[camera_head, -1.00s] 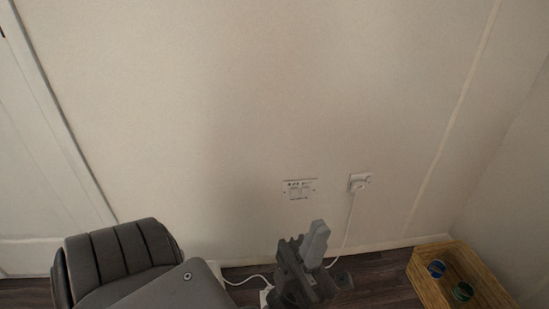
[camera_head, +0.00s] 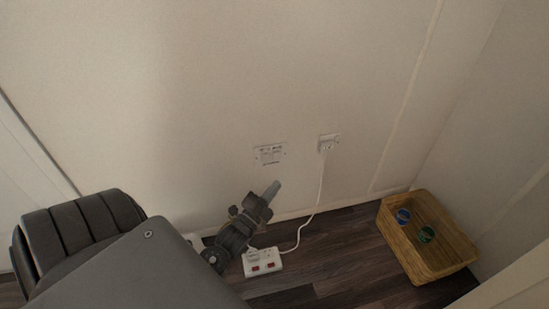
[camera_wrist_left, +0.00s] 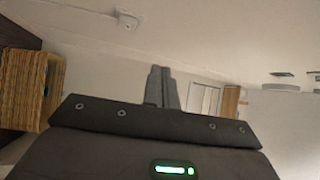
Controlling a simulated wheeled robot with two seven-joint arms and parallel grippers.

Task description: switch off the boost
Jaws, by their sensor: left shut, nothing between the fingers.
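A white wall panel (camera_head: 270,154) with small dark markings and what look like switches sits low on the wall in the head view. Its labels are too small to read, so I cannot tell which switch is the boost or how it is set. My left gripper (camera_head: 273,189) is shut and empty, its grey fingertips a little below the panel in the picture. I cannot tell how far they are from the wall. In the left wrist view the closed fingers (camera_wrist_left: 161,88) point ahead, and I do not make out the panel there. My right gripper is not in view.
A plugged wall socket (camera_head: 328,144) is right of the panel; it also shows in the left wrist view (camera_wrist_left: 128,18). Its white cable drops to a power strip (camera_head: 262,262) with red switches on the dark floor. A wicker basket (camera_head: 449,260) stands right.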

